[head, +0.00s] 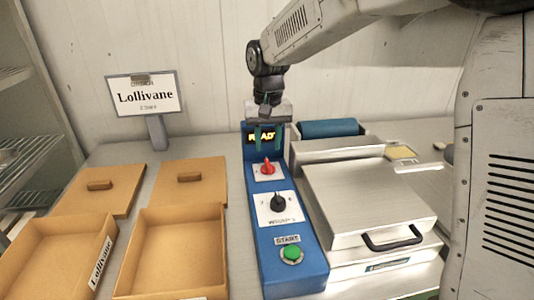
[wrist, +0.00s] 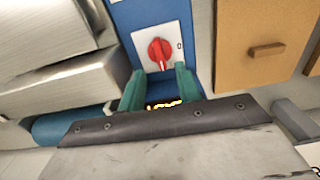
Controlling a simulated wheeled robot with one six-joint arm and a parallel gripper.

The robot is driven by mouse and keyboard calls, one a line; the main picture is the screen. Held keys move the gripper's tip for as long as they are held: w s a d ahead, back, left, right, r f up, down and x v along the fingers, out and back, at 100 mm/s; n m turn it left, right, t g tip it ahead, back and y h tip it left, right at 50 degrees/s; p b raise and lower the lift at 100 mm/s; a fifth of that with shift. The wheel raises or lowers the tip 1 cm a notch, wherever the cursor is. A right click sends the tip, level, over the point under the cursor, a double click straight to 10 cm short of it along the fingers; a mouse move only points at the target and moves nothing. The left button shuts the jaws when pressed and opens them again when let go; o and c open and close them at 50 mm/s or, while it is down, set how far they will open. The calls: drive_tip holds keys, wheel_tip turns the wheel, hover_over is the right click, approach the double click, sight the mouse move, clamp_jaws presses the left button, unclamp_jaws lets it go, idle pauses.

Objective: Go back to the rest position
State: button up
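My gripper (head: 268,142) hangs from my arm in front of the upper part of the blue control panel (head: 263,218), near its lit display (head: 259,137). In the wrist view, its two teal fingers (wrist: 160,85) stand apart with nothing between them. Beyond the fingertips is the red knob (wrist: 160,52) on its white plate, apart from them as far as I can tell. The display's yellow text shows partly between the fingers, cut off by the gripper body. Lower on the panel are a black knob (head: 278,203) and a green start button (head: 292,253).
Right of the panel is a steel machine with a closed lid (head: 362,202) and black handle (head: 392,241); a blue roll (head: 328,129) lies behind. At left are two open tan boxes (head: 128,262) (head: 22,268), two tan lids (head: 190,185) (head: 98,187) and a "Lollivane" sign (head: 145,94).

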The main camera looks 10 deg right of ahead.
drive_tip(key=shift+r, duration=0.85)
drive_tip(key=shift+s+d+f+n, duration=0.1)
drive_tip(key=shift+s+f+n, duration=0.15)
drive_tip(key=shift+s+n, duration=0.05)
drive_tip(key=shift+n+g, duration=0.5)
drive_tip(key=s+d, duration=0.3)
drive_tip(key=s, duration=0.3)
drive_tip(key=s+d+r, duration=0.1)
drive_tip(key=s+d, duration=0.2)
drive_tip(key=s, duration=0.3)
drive_tip(key=s+d+r, duration=0.1)
drive_tip(key=s+d, duration=0.2)
drive_tip(key=s, duration=0.3)
drive_tip(key=shift+s+d, duration=0.1)
drive_tip(key=shift+d, duration=0.05)
drive_tip(key=s+d+t, duration=0.1)
drive_tip(key=s+d, duration=0.2)
drive_tip(key=s, duration=0.4)
drive_tip(key=s+d+r+m+t, duration=0.1)
drive_tip(key=s+d, duration=0.2)
drive_tip(key=s, duration=0.4)
drive_tip(key=shift+s+d, duration=0.2)
drive_tip(key=shift+s, duration=0.2)
